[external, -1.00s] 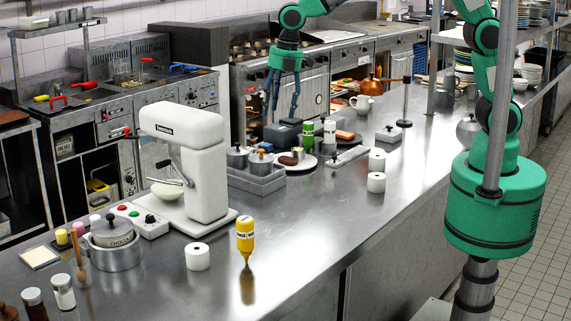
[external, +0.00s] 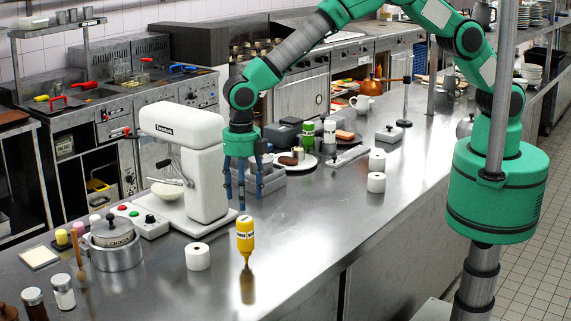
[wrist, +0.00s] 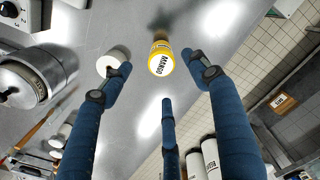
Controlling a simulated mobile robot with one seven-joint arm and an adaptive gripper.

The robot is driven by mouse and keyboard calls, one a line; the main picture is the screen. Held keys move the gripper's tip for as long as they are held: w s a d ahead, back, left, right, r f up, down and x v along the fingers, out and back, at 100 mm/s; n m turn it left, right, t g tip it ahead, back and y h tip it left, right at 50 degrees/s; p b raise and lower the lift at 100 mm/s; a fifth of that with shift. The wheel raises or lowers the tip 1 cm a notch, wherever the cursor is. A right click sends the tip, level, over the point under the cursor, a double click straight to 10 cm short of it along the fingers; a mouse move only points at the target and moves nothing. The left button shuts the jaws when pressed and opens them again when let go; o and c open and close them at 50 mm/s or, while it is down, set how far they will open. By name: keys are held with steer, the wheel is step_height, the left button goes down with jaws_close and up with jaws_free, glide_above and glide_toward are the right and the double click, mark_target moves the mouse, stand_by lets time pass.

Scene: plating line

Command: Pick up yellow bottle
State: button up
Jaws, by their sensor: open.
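My gripper (external: 243,200) is open and empty, with blue fingers pointing down, above and just behind the bottle in the external view. In the wrist view the spread fingers of my gripper (wrist: 163,80) do not touch the bottle.
A white paper roll (external: 198,256) stands left of the bottle. The white mixer (external: 205,165) is close to my gripper's left. A steel pot (external: 114,245) and a control box with buttons (external: 137,220) stand further left. More rolls (external: 376,182) stand behind right. The counter right of the bottle is clear.

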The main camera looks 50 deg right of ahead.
mark_target(245, 239)
steer(key=shift+s+a+f, duration=0.15)
steer(key=shift+f+p, duration=0.5)
steer(key=shift+f, duration=3.75)
steer(key=shift+f, duration=0.1)
steer(key=shift+f+p, duration=0.65)
steer(key=shift+f, duration=1.85)
steer(key=shift+c, duration=0.3)
steer(key=c, duration=0.8)
